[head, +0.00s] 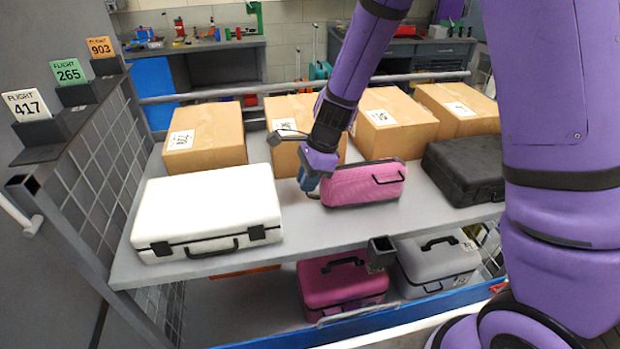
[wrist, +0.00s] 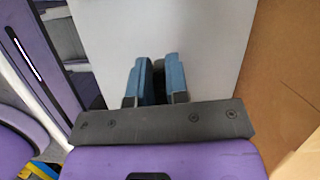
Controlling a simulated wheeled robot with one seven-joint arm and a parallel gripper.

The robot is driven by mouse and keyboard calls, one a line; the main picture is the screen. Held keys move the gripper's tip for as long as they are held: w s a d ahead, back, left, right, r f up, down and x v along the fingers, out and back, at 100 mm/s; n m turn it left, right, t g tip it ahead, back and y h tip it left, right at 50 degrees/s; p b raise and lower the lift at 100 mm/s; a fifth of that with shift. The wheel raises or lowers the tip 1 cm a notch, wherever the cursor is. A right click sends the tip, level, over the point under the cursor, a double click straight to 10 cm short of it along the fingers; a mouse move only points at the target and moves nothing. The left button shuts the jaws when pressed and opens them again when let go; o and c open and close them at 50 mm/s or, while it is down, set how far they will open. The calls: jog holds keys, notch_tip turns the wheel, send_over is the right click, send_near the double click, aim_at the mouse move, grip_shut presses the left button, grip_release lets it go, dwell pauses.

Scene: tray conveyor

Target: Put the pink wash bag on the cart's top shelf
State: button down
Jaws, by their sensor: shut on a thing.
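The pink wash bag (head: 363,184) is on, or just above, the cart's grey top shelf (head: 300,238), near the middle. A black handle is on its right part and a dark loop sticks out at its left end. My gripper (head: 309,184) reaches down at that left end, by the loop. In the wrist view its blue fingers (wrist: 157,80) are close together with a dark strip between them. The bag is not seen in the wrist view, and the exact grip point is hidden.
A white case (head: 207,210) lies left of the bag and a black case (head: 465,168) right. Several cardboard boxes (head: 205,138) line the back. A magenta case (head: 342,284) and a grey case (head: 436,265) are on the lower shelf. Bare shelf shows in front of the bag.

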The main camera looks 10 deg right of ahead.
jog(key=c, duration=1.1)
grip_release()
jog(key=v, duration=1.2)
jog(key=s+d+r+n+t+h, duration=0.1)
jog(key=s+d+r+n+t, duration=0.2)
jog(key=s+d+r+n, duration=0.7)
jog(key=s+d+r+n+t+h, duration=0.1)
jog(key=s+d+r+n, duration=0.1)
jog(key=s, duration=0.5)
jog(key=s+d+r+n+t+h, duration=0.1)
jog(key=s+d+r+n+h, duration=0.1)
jog(key=s+r+n, duration=0.2)
jog(key=s+n, duration=0.1)
jog(key=s, duration=0.2)
jog(key=shift+t, duration=0.3)
jog(key=shift+d, duration=0.15)
